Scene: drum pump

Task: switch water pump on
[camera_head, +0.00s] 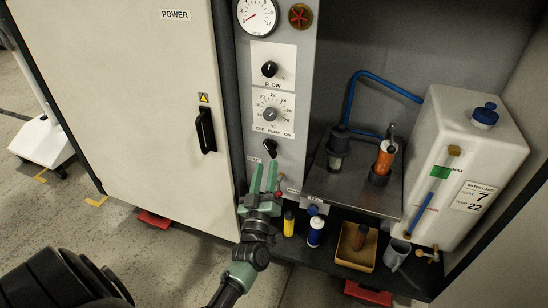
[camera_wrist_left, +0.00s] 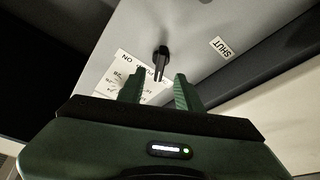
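The pump switch (camera_head: 270,147) is a small black knob on the grey control panel (camera_head: 292,170), below the "OFF PUMP ON" label (camera_head: 272,132). My left gripper (camera_head: 264,172) is just below it, with its green fingers pointing up at the panel. In the left wrist view the black switch (camera_wrist_left: 160,57) shows just beyond the fingertips of the left gripper (camera_wrist_left: 160,82), between their lines. The fingers are apart and empty. I cannot tell whether they touch the switch, nor which way it is set. My right gripper is not in view.
Above the switch are a temperature dial (camera_head: 271,114), a flow knob (camera_head: 269,69) and a gauge (camera_head: 257,16). The white cabinet door (camera_head: 130,90) with a black handle (camera_head: 205,130) stands left. A white tank (camera_head: 465,150) and a lower shelf with bottles stand right.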

